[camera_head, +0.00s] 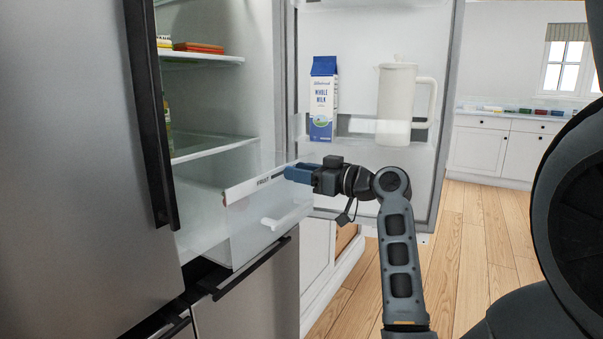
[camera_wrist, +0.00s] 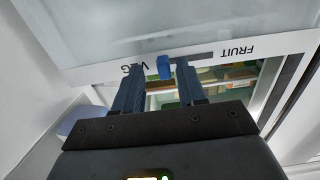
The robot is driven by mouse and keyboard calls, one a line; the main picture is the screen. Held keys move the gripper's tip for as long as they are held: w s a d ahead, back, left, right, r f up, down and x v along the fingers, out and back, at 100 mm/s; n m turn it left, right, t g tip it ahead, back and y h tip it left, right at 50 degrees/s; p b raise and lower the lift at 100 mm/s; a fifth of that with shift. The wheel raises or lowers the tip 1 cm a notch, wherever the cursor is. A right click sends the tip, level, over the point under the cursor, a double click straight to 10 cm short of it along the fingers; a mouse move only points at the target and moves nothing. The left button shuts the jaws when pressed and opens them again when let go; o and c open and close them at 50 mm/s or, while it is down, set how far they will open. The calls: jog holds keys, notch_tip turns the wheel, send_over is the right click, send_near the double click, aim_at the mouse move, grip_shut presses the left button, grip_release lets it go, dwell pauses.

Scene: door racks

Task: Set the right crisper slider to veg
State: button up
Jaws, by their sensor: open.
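The pulled-out crisper drawer (camera_head: 245,222) has a white label strip (camera_head: 250,186) along its top front edge. In the wrist view the strip (camera_wrist: 90,70) appears upside down, with VEG on the left and FRUIT on the right. The blue slider knob (camera_wrist: 165,67) is in its dark slot close to VEG, and most of the slot shows on its FRUIT side. My gripper (camera_wrist: 159,68) is open, with one finger on each side of the knob; I cannot tell whether either touches it. In the head view my gripper (camera_head: 290,174) is at the strip and hides the knob.
The fridge door stands open on the right, holding a milk carton (camera_head: 323,98) and a white pitcher (camera_head: 397,104). Glass shelves (camera_head: 210,147) are above the drawer. A closed steel door (camera_head: 80,170) stands at the left. Wooden floor (camera_head: 480,230) is clear at right.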

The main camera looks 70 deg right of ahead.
jog(key=shift+s, duration=0.1)
jog(key=v, duration=0.7)
jog(key=shift+s, duration=0.35)
